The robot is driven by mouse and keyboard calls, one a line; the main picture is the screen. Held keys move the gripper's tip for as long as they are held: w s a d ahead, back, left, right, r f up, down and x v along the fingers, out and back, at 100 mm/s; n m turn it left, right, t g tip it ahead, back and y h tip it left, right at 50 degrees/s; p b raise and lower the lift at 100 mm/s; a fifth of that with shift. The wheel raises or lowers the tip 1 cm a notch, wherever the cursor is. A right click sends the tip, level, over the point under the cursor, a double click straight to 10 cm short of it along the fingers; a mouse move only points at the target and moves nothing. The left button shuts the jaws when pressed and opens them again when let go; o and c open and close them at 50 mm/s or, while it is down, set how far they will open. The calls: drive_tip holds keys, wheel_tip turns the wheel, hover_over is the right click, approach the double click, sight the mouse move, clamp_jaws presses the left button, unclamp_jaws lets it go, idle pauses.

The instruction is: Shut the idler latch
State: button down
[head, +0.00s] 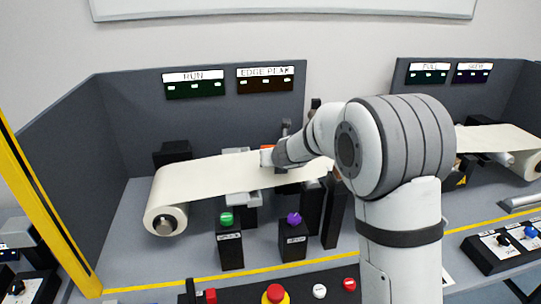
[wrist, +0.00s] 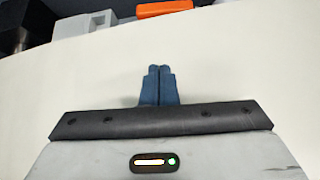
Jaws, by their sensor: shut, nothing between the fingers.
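My gripper (wrist: 160,72) is shut and empty, its two blue fingertips together over the cream belt (wrist: 255,60). In the wrist view an orange bar (wrist: 163,7), perhaps the idler latch's handle, lies beyond the fingertips at the top edge, apart from them and partly cut off. In the head view a small orange patch (head: 267,148) shows by my arm's end, over the far side of the left conveyor's belt (head: 205,180). My arm hides the right part of this belt and most of the latch area. I cannot tell the latch's position.
A green button (head: 226,218) and a purple knob (head: 294,219) stand on black posts before the belt. A red mushroom button (head: 275,293) is at the front. A yellow post (head: 45,200) rises at left. Grey panels enclose the back.

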drive_tip(key=w+a+f+p, duration=0.2)
drive_tip(key=w+p, duration=0.1)
drive_tip(key=w, duration=0.4)
drive_tip(key=shift+w+a+f, duration=0.15)
drive_tip(key=shift+w+a, duration=0.05)
idle(0.3)
idle(0.4)
